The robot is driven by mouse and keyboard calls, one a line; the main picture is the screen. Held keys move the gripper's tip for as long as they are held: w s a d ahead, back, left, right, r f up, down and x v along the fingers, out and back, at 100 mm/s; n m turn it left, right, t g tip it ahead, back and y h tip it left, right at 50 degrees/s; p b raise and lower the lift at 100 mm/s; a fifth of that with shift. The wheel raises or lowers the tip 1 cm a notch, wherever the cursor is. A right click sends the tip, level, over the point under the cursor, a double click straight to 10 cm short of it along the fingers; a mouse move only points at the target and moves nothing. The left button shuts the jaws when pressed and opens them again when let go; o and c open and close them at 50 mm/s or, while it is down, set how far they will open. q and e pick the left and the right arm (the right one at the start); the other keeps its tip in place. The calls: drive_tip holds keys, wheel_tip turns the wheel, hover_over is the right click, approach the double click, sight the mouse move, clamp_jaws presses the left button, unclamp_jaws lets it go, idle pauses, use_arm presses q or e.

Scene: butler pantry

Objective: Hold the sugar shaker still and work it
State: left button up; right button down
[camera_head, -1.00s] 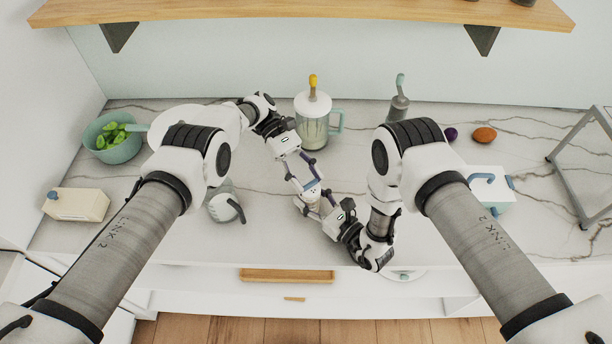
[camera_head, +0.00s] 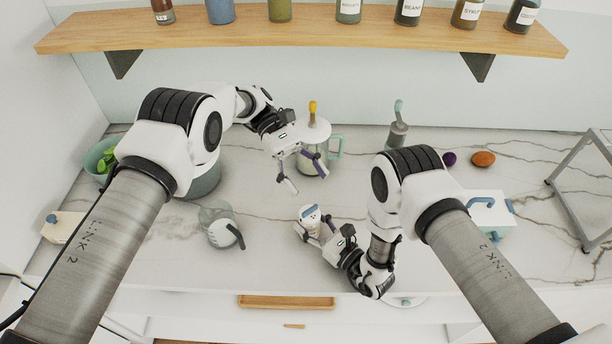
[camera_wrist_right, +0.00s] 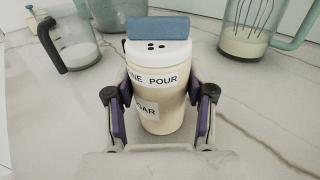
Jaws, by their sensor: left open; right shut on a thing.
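The sugar shaker (camera_head: 309,218) stands upright on the marble counter. In the right wrist view the sugar shaker (camera_wrist_right: 158,95) is cream with a white lid, small dark holes, a blue bar on top and labels reading "POUR" and partly "AR". My right gripper (camera_head: 314,235) is shut on its body, with purple pads on both sides, also in the right wrist view (camera_wrist_right: 160,115). My left gripper (camera_head: 305,172) is open and empty, up and left of the shaker and apart from it. The shaker's lower side is partly hidden by my right gripper.
A glass jug with a dark handle (camera_head: 220,228) stands left of the shaker. A white box with a blue handle (camera_head: 489,215) is at right. A shelf with bottles (camera_head: 300,32) runs above.

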use_arm(q)
drive_tip(key=shift+r, duration=0.3)
use_arm(e)
drive_tip(key=shift+c, duration=1.6)
unclamp_jaws()
